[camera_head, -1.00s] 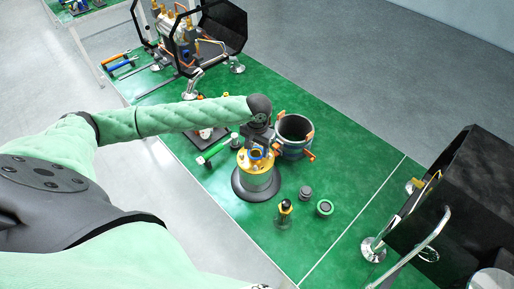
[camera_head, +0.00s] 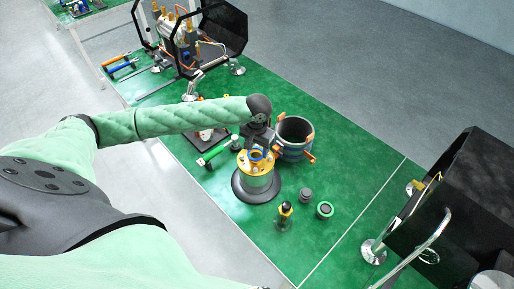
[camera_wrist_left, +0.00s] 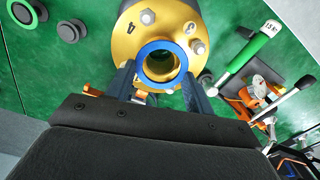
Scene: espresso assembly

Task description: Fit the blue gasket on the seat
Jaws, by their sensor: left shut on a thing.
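The blue gasket (camera_wrist_left: 178,50) is a ring that shows in the left wrist view over the opening in the top of a brass-coloured cylinder (camera_wrist_left: 126,46). It also shows in the head view as a small blue ring (camera_head: 256,155) on top of the cylinder (camera_head: 255,176). My left gripper (camera_wrist_left: 160,76) is shut on the gasket, one finger on each side of it. I cannot tell whether the gasket touches the seat under it. The cylinder stands upright on a round black base (camera_head: 240,192). My right gripper does not show.
A dark open vessel with orange clamps (camera_head: 294,137) stands close behind the cylinder. Small round parts (camera_head: 325,210) and a black-topped piece (camera_head: 285,210) stand in front. A green-handled tool (camera_head: 213,154) lies to the left. The green mat (camera_head: 350,165) is clear at right.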

